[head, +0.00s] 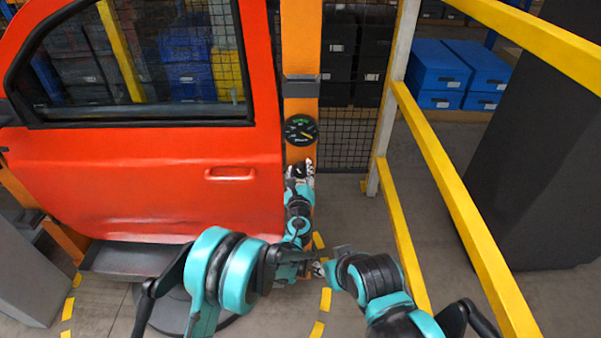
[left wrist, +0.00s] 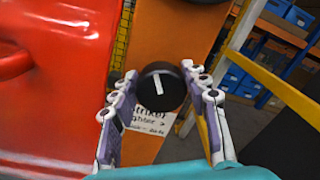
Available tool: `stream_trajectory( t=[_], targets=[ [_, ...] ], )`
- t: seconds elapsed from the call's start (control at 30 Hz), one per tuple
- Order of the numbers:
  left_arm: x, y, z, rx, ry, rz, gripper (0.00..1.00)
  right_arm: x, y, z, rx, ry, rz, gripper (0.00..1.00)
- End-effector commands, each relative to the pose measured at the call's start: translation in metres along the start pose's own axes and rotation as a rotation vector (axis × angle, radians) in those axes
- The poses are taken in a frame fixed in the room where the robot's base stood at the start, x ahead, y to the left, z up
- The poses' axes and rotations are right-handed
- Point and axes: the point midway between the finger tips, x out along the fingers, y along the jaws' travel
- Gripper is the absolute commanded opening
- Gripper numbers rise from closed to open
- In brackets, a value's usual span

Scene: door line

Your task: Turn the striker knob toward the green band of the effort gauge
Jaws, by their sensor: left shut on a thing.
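The striker knob (left wrist: 160,87) is a round black knob with a white line, on the orange post. The line stands near upright, tilted slightly. In the left wrist view my left gripper (left wrist: 163,100) has one finger on each side of the knob and is shut on it.
A red door (head: 150,185) stands directly left of the orange post (head: 301,55). A white label (left wrist: 148,120) sits under the knob. A yellow railing (head: 430,160) runs along the right. Blue bins (head: 440,68) stand behind. Open floor shows between post and railing.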

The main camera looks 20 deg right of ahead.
Motion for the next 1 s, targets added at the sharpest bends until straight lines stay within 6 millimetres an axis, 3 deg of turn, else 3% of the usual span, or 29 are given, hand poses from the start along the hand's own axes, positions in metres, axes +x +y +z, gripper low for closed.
stream_trajectory(
  t=[0.5, 1.0],
  targets=[
    [-0.0001, 0.0026, -0.0010, -0.405, 0.000, 0.000, 0.16, 0.0102, 0.0000, 0.0073, 0.000, 0.000, 0.000, 0.40],
    [0.0000, 0.0030, -0.0009, -0.528, 0.000, 0.000, 0.16, 0.0121, 0.0000, 0.0087, 0.000, 0.000, 0.000, 0.40]
  ],
)
